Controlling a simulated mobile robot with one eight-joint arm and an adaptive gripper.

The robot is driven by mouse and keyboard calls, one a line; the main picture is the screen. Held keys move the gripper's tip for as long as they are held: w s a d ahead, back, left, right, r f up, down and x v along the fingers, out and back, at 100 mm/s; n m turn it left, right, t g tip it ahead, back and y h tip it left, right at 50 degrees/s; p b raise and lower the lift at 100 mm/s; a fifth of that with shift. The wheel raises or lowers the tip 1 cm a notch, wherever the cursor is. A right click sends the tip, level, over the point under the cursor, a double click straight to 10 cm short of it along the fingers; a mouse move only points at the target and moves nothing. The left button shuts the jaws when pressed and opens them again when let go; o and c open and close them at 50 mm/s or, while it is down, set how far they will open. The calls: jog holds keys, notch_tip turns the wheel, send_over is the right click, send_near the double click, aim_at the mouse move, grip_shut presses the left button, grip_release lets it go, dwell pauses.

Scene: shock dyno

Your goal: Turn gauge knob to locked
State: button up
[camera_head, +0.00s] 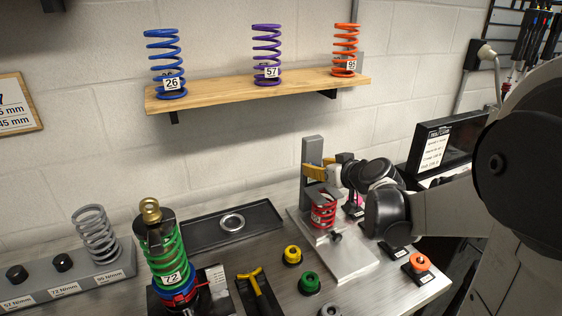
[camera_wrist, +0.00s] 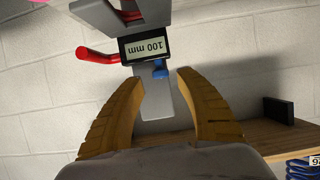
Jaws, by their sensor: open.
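The gauge shows in the wrist view as a dark display (camera_wrist: 156,47) reading "100 mm", upside down, on a grey upright plate (camera_wrist: 155,105). A small blue knob (camera_wrist: 160,70) sits at the display's edge. A red lever (camera_wrist: 98,56) sticks out on its left. I cannot tell which of these is the locking knob. My gripper (camera_wrist: 160,79) is open, its two yellow fingers apart on either side of the plate with the blue knob between the tips. In the head view my gripper (camera_head: 327,164) is at the grey stand (camera_head: 312,150), above a red spring (camera_head: 323,212). The knob is hidden there.
A wooden shelf (camera_head: 215,93) with blue, purple and orange springs hangs on the wall behind. A green spring unit (camera_head: 165,250), a black tray (camera_head: 185,232), yellow (camera_head: 292,255) and green (camera_head: 309,282) rings and a yellow-handled tool (camera_head: 257,285) are on the bench. A monitor (camera_head: 440,145) stands right.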

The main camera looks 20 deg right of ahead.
jog(key=shift+x, duration=1.3)
jog(key=shift+s+r, duration=0.1)
grip_shut()
jog(key=shift+a, duration=0.1)
